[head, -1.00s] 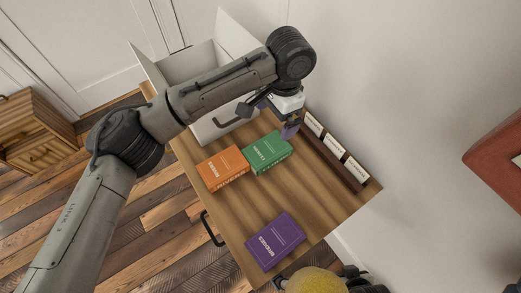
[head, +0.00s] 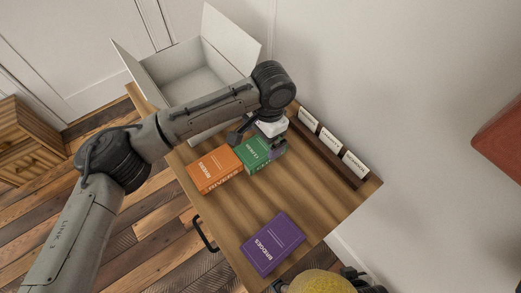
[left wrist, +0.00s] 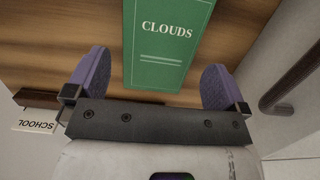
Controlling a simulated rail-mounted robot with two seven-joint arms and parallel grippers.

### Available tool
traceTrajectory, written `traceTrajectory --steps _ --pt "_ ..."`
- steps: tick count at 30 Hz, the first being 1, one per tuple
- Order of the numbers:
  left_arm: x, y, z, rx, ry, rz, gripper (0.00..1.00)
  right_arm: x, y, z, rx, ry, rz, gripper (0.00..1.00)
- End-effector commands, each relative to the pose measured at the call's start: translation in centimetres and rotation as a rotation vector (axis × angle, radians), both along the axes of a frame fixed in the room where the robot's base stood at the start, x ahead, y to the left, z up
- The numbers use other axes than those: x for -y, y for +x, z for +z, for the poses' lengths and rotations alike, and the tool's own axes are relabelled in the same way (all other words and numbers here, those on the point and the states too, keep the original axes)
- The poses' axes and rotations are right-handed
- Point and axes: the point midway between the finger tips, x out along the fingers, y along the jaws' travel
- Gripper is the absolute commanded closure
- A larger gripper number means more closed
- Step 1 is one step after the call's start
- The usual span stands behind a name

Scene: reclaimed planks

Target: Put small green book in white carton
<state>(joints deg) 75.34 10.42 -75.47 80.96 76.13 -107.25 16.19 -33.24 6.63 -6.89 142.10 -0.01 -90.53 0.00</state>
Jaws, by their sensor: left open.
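The small green book (head: 262,157), titled CLOUDS in the left wrist view (left wrist: 168,50), lies flat on the wooden top. My left gripper (head: 257,146) is over it with open jaws. In the left wrist view the book shows between the two purple fingers (left wrist: 157,82), with a gap on either side. In the head view the gripper and arm hide part of the book. The white carton (head: 157,92) stands open at the back of the wooden top, empty where I see inside; my left arm hides its lower front. My right gripper cannot be made out.
An orange book (head: 214,169) lies close against the green book's left side. A purple book (head: 272,244) lies near the front. A dark rack with white cards (head: 330,144) runs along the wall side. The wooden top (head: 285,190) is clear between the purple book and the others.

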Motion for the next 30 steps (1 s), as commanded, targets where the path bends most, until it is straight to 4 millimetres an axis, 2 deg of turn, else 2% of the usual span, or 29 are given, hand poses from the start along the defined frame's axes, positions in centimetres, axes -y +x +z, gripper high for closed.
traceTrajectory --steps 3,9,17,30 --pt "-0.2 -0.1 -1.9 -0.001 0.002 0.001 0.00 0.1 0.0 -1.5 0.000 -0.004 0.003 0.57" --pt "-0.4 -0.3 -4.2 0.000 0.001 0.000 0.00 0.3 0.0 -2.9 -0.001 -0.009 0.005 0.57" --pt "-0.4 -0.4 -4.3 0.000 0.001 0.000 0.00 0.3 0.0 -2.8 -0.001 -0.009 0.005 0.57" --pt "-0.4 -0.4 -4.3 -0.001 0.001 0.000 0.40 0.0 0.0 -2.8 0.000 0.000 0.000 0.57"
